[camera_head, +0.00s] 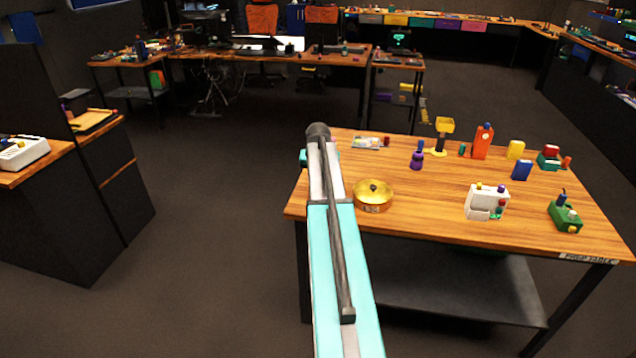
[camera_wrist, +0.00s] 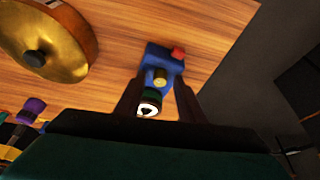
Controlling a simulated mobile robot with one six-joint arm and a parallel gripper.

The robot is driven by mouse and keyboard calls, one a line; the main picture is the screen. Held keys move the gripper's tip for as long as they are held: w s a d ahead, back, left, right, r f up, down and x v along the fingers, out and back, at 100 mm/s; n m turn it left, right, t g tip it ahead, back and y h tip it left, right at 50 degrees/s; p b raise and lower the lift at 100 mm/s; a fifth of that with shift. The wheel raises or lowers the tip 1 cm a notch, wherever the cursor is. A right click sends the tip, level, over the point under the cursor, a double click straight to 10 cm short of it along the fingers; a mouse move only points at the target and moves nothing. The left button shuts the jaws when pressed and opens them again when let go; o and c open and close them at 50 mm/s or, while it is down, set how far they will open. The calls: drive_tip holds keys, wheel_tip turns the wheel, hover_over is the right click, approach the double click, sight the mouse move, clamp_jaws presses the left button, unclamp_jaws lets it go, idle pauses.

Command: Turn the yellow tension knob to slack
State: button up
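In the wrist view a small blue panel (camera_wrist: 154,55) lies on the wooden table. It carries a red part (camera_wrist: 178,53) at its upper right and a yellow knob (camera_wrist: 160,77) near its middle. A dark green-black part and a white round part with a dark mark (camera_wrist: 148,109) show nearer the camera. My gripper (camera_wrist: 160,86) is open, its two dark fingers on either side of the yellow knob in the picture. I see no contact, and the height gap cannot be judged. In the head view my arm hides the gripper, and I cannot make out this panel.
A round brass object (camera_head: 373,197) with a dark knob stands near the table's left front. A white panel (camera_head: 487,203), a green device (camera_head: 565,216) and a purple piece (camera_head: 417,160) stand farther right. Bare wood separates them. In the wrist view the table edge is right of the blue panel.

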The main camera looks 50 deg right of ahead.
drive_tip(key=shift+r, duration=0.1)
drive_tip(key=b+v, duration=0.2)
drive_tip(key=v, duration=1.1)
drive_tip(key=shift+r, duration=0.25)
drive_tip(key=shift+a, duration=0.2)
